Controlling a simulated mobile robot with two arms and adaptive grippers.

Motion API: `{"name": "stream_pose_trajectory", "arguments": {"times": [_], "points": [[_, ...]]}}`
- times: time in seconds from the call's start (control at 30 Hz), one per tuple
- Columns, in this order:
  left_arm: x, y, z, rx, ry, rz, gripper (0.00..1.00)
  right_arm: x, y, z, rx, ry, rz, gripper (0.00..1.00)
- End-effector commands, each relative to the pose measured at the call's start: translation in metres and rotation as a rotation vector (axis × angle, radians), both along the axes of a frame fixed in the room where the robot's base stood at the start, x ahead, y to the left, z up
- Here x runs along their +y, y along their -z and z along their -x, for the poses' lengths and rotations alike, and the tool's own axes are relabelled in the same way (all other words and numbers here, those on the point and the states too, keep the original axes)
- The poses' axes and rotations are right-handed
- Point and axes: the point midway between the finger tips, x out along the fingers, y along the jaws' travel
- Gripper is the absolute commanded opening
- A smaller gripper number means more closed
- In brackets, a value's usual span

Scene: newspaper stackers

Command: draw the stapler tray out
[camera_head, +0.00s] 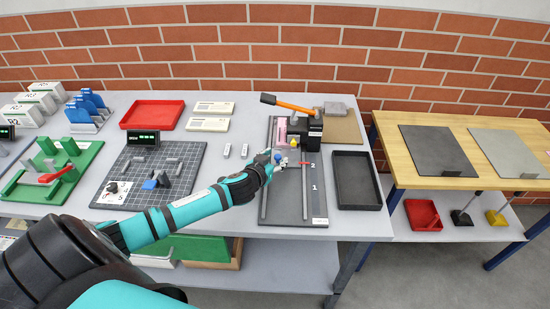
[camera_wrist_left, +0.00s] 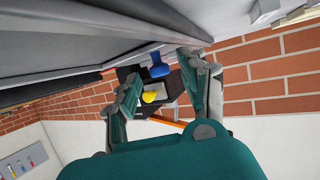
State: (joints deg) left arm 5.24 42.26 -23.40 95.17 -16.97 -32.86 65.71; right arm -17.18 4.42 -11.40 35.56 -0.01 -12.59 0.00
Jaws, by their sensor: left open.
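The stapler (camera_head: 304,132) is a black block with an orange lever (camera_head: 294,106), at the back of a dark grey board (camera_head: 293,215) with two rails. A pink piece (camera_head: 282,130) lies beside it. A blue knob (camera_head: 278,156) stands at the front, between the rails; it also shows in the left wrist view (camera_wrist_left: 158,66). A yellow knob (camera_head: 294,142) sits at the stapler's front. My left gripper (camera_head: 280,164) is open at the blue knob, with its fingers on either side in the wrist view; contact cannot be told. The tray itself is largely hidden by the gripper.
A black empty tray (camera_head: 356,202) stands right of the board. A dark gridded board (camera_head: 115,201) with small blocks lies left, under my arm. A red tray (camera_head: 153,127) and cream packs (camera_head: 212,108) lie behind. The board's front part is clear.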

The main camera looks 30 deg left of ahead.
Motion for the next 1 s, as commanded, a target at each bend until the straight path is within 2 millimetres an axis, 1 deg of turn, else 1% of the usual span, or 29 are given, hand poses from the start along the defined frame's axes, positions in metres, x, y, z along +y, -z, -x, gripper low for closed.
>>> {"name": "stream_pose_trajectory", "arguments": {"times": [0.1,0.37,0.47,0.7,1.0], "points": [[0.0009,0.0015,-0.0049,0.000,-0.001,-0.001,0.44,0.0011,-0.0006,-0.0001,0.000,0.001,-0.001,0.40],[0.0008,0.0023,-0.0055,0.000,0.000,-0.001,0.44,0.0008,-0.0005,0.0000,0.000,0.000,-0.001,0.40],[0.0009,0.0022,-0.0054,0.000,0.000,-0.001,0.32,0.0007,-0.0005,0.0000,0.000,0.000,-0.001,0.40],[0.0008,0.0020,-0.0053,0.000,0.000,-0.001,0.01,-0.0004,-0.0005,0.0002,0.001,-0.001,0.000,0.40],[0.0008,0.0020,-0.0053,0.000,0.000,-0.001,0.00,-0.0034,-0.0006,0.0003,0.001,-0.003,0.005,0.40]]}}
